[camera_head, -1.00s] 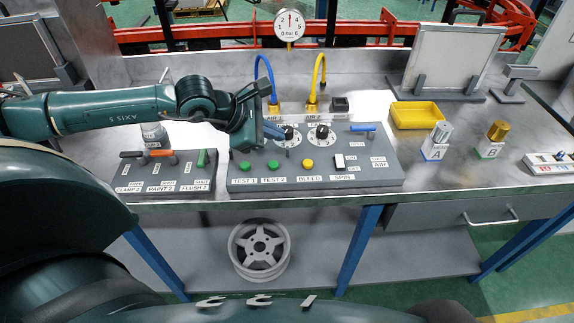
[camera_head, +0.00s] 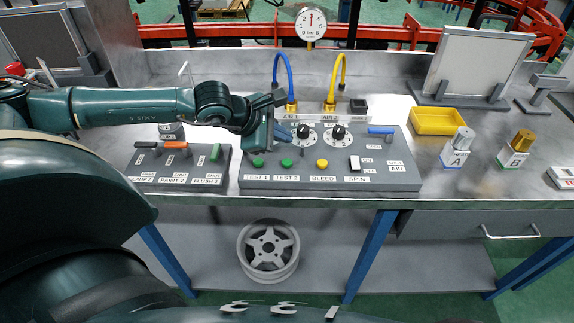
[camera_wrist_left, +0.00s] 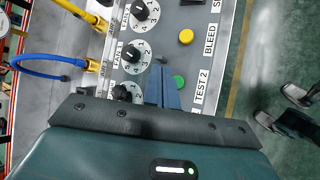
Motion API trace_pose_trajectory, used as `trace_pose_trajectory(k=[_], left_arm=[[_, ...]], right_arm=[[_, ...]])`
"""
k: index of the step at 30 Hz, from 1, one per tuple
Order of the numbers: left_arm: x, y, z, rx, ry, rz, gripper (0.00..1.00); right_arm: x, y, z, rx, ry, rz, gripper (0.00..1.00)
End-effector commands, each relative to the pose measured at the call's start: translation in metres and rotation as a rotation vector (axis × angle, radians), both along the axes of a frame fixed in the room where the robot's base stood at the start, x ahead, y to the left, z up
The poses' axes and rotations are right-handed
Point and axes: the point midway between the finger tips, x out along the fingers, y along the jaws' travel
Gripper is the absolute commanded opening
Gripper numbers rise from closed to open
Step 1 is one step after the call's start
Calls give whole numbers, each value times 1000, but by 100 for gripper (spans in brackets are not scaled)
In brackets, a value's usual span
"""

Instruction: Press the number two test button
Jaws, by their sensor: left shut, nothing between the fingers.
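The number two test button is the green button (camera_head: 286,163) above the TEST 2 label on the grey control panel (camera_head: 392,178). It also shows in the left wrist view (camera_wrist_left: 179,81), just beside my fingertips. My left gripper (camera_head: 284,134) is shut and empty. It hangs over the panel behind the test buttons, left of the first dial (camera_head: 304,133). In the left wrist view the closed blue fingers (camera_wrist_left: 161,86) appear between a dial and the green button; contact with the button cannot be made out.
The green TEST 1 button (camera_head: 258,163) and yellow BLEED button (camera_head: 322,163) flank the TEST 2 button. A lever panel (camera_head: 180,165) lies left. A yellow tray (camera_head: 437,121) and bottles A (camera_head: 457,148) and B (camera_head: 515,149) stand right. Blue (camera_head: 283,72) and yellow hoses (camera_head: 337,75) rise behind.

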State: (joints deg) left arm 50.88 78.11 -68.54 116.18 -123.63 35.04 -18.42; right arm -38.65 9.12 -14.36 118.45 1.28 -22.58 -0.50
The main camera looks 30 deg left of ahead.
Motion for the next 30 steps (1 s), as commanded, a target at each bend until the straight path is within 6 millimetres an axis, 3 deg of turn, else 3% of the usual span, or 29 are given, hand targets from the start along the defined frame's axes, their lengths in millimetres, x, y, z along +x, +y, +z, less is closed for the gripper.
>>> trace_pose_trajectory(k=[5, 9, 30], left_arm=[[0, 0, -32, -1, -1, 1, 0], [0, 0, -43, -1, -1, 1, 0], [0, 0, -46, 0, -1, 1, 0]], right_arm=[[5, 3, -7, 10, -37, 14, 98], [6, 6, -13, 35, -46, 17, 98], [8, 9, -9, 54, -60, 18, 98]])
